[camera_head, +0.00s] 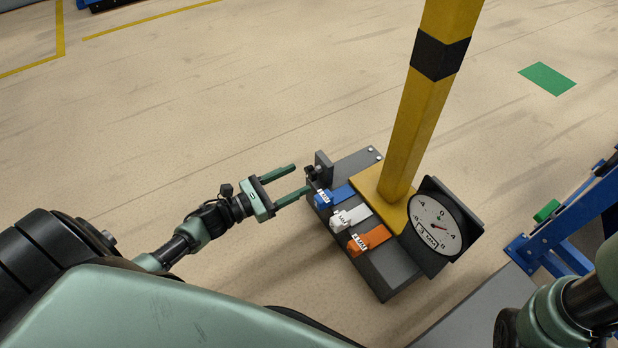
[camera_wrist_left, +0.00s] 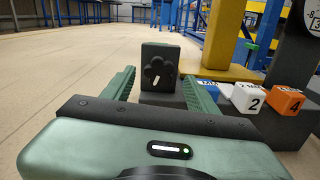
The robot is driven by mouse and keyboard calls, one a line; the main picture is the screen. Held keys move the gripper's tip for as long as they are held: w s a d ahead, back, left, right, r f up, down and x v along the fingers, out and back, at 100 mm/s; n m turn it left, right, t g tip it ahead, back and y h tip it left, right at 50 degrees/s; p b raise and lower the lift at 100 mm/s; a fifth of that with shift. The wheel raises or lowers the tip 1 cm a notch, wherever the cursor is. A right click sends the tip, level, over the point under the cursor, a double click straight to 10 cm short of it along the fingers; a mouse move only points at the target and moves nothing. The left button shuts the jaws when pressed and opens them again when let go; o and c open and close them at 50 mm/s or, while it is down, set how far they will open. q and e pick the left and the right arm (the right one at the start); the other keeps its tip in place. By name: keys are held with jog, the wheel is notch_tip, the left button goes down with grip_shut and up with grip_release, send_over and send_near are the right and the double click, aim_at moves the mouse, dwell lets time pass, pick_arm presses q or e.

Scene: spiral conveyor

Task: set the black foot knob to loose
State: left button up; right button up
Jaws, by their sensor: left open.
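The black foot knob (camera_wrist_left: 158,67) is a lobed knob on the face of an upright dark grey block (camera_wrist_left: 160,92) in the left wrist view. A short white mark on its lower part points roughly downward. In the head view the knob (camera_head: 313,172) is small and dark, at the left end of the grey foot plate (camera_head: 356,161). My left gripper (camera_head: 301,178) is open and empty, its green fingers pointing at the knob from the left. In the left wrist view the knob shows between the two fingers (camera_wrist_left: 158,80), beyond them; I see no contact.
Blue (camera_head: 342,195), white (camera_head: 350,217) and orange (camera_head: 369,239) labelled blocks sit beside the knob on the foot. A yellow post (camera_head: 408,130) and round dial (camera_head: 436,224) stand behind them. A blue frame (camera_head: 560,225) is at right. Floor on the left is clear.

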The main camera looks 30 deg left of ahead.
aim_at(308, 174)
pick_arm(q)
jog(key=b+x, duration=0.1)
jog(key=x, duration=0.3)
jog(key=shift+f, duration=0.15)
jog(key=shift+w+d+b, duration=0.2)
jog(key=shift+w+b, duration=0.15)
jog(key=shift+w, duration=0.15)
grip_shut()
